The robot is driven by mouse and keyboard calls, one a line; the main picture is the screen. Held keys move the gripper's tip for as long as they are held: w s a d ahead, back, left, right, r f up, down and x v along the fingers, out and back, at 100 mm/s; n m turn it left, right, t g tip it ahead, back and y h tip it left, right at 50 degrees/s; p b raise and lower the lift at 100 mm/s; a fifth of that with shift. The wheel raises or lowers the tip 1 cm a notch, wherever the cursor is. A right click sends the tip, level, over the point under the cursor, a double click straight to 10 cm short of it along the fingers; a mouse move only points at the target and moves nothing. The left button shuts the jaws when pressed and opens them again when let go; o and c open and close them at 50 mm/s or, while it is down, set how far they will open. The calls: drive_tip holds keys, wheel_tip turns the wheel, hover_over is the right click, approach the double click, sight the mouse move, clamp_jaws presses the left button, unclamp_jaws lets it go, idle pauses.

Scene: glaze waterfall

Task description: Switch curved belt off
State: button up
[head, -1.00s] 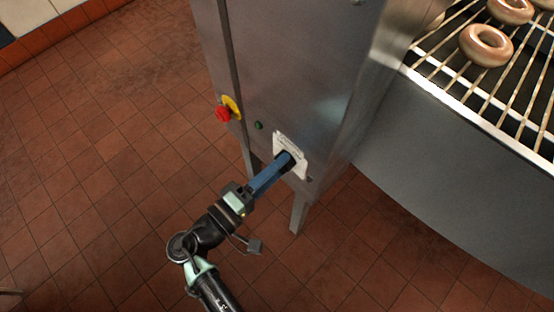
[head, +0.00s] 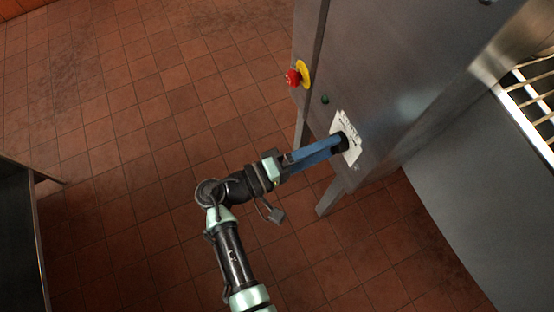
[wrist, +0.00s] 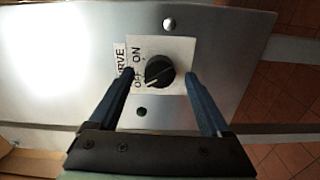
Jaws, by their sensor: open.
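A black rotary knob (wrist: 159,70) sits on a white label plate (wrist: 178,48) marked ON and OFF, with part of a word ending in "RVE" beside it. A pale mark on the knob points to the lower left, toward OFF. In the head view the label plate (head: 352,153) is low on the steel cabinet, and the knob is mostly hidden by my fingers. My gripper (head: 338,144) reaches to the plate. In the wrist view my gripper (wrist: 160,76) is open, with one blue finger on each side of the knob. I cannot tell whether they touch it.
The steel cabinet (head: 400,70) also bears a red emergency button (head: 293,77) on a yellow base and a green button (head: 325,99). The conveyor (head: 535,95) is at the right. A dark steel unit (head: 18,240) stands at the left. Tiled floor between is clear.

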drive_tip(key=v, duration=1.1)
drive_tip(key=shift+a, duration=0.3)
drive_tip(key=w+a+r+m+t+y, duration=0.1)
drive_tip(key=w+r+y, duration=0.3)
drive_tip(key=w, duration=0.4)
drive_tip(key=w+r+m+t+y, duration=0.1)
drive_tip(key=w+r+t+y, duration=0.1)
drive_tip(key=w+r+y, duration=0.4)
drive_tip(key=w+a+r+m+t+y, duration=0.1)
drive_tip(key=w+r+t, duration=0.25)
drive_tip(key=r, duration=0.45)
drive_tip(key=w+r+t+y, duration=0.1)
drive_tip(key=w+r+t, duration=0.25)
drive_tip(key=r, duration=0.55)
drive_tip(key=s+r+t+y, duration=0.1)
drive_tip(key=s+r+t, duration=0.15)
drive_tip(key=r, duration=0.65)
drive_tip(key=s+r+t+y, duration=0.2)
drive_tip(key=r+t, duration=0.1)
drive_tip(key=r, duration=0.6)
drive_tip(key=s+d+r+t+y, duration=0.2)
drive_tip(key=s+r+t, duration=0.4)
drive_tip(key=s+r, duration=0.75)
wheel_tip(320, 180, up, 29)
drive_tip(key=w+p, duration=0.1)
drive_tip(key=p, duration=2.7)
drive_tip(key=shift+w+f, duration=0.15)
drive_tip(key=shift+w, duration=0.2)
